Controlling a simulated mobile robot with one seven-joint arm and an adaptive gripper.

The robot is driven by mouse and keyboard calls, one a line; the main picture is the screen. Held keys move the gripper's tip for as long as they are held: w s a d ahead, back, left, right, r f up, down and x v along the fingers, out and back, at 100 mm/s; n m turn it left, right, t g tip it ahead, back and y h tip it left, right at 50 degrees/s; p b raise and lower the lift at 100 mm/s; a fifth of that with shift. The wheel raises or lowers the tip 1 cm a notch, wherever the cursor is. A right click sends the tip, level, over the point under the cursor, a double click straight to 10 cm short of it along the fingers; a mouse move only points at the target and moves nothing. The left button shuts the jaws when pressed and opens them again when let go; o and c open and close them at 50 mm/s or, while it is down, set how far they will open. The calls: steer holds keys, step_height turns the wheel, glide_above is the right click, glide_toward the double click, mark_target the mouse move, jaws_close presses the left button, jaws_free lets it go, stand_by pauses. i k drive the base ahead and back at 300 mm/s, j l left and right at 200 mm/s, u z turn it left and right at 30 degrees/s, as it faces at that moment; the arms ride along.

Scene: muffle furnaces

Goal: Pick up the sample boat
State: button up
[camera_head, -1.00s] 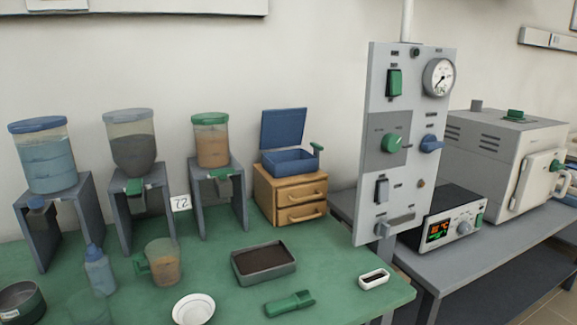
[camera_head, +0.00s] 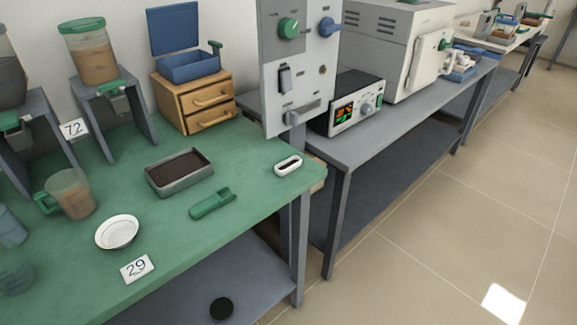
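The sample boat appears to be the small white oblong dish (camera_head: 289,171) with dark contents. It sits on the green table top (camera_head: 245,170) near its right end, close to the edge. Nothing touches it, and it stands apart from the green scoop (camera_head: 212,203) to its left. My gripper is not in view.
A grey control panel (camera_head: 298,75) rises behind the boat. A furnace (camera_head: 400,50) and controller (camera_head: 352,103) stand on the grey bench. Open floor (camera_head: 440,220) lies right.

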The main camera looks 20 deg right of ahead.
mark_target(290, 164)
steer(key=l+u, duration=0.1)
steer(key=l, duration=0.6)
steer(key=i+l, duration=0.6)
steer(key=l+u, duration=0.05)
steer(key=l, duration=0.05)
